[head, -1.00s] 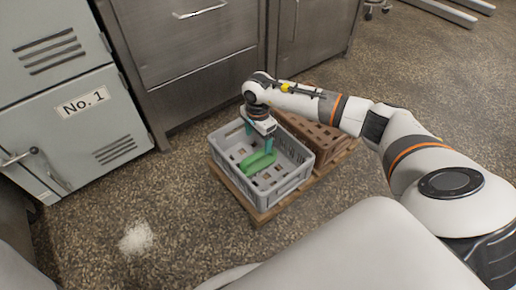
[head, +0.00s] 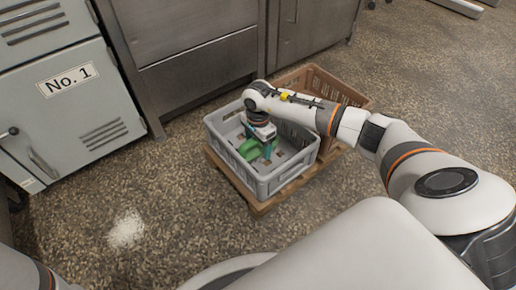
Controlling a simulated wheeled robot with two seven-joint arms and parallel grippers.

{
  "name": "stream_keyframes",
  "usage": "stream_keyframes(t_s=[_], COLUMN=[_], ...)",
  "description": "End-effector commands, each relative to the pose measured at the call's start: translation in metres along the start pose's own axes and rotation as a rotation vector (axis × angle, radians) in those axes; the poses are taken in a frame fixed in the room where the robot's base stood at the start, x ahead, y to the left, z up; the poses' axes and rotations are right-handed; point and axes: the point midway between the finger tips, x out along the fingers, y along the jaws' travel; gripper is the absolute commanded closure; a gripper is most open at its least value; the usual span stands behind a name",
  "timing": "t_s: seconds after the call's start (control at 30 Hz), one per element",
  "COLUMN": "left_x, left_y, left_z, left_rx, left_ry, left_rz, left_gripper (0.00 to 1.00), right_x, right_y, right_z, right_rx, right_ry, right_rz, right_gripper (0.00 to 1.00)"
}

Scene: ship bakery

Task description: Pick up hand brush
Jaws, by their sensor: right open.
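A green hand brush (head: 250,148) lies inside the grey crate (head: 276,182). My right gripper (head: 258,150) points down into the crate, with its teal fingers at the brush. The right gripper is open, and its fingers stand around or beside the brush; I cannot tell which. The gripper and wrist hide part of the brush. My left gripper is not in view; only a bit of my left arm shows at the lower left corner.
The grey crate stands on a wooden pallet (head: 262,207) beside a brown crate (head: 345,92). Steel cabinets (head: 190,60) stand behind, and a grey locker marked No. 1 (head: 75,110) is at left. White powder (head: 126,229) lies on the floor. Floor at right is free.

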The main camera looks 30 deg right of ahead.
Motion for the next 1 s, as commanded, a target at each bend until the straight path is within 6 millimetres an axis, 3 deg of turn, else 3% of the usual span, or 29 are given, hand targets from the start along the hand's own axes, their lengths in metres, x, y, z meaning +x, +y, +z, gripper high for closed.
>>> stream_keyframes(t_s=[0.2,0.53,0.83,1.0], left_x=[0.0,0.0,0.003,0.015], left_y=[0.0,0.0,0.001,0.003], left_z=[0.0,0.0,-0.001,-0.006], left_rx=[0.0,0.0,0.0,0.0], left_ry=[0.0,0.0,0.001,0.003], left_rz=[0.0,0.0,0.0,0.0], left_gripper=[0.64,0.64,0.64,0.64], right_x=[0.0,0.0,-0.004,-0.023], right_y=[0.001,0.001,0.001,0.001], right_z=[0.0,0.0,0.0,0.001], right_rx=[0.0,0.0,0.0,0.0], right_ry=[0.0,0.0,0.0,0.0], right_rz=[0.001,0.001,0.002,0.004], right_gripper=[0.21,0.72,0.73,0.73])
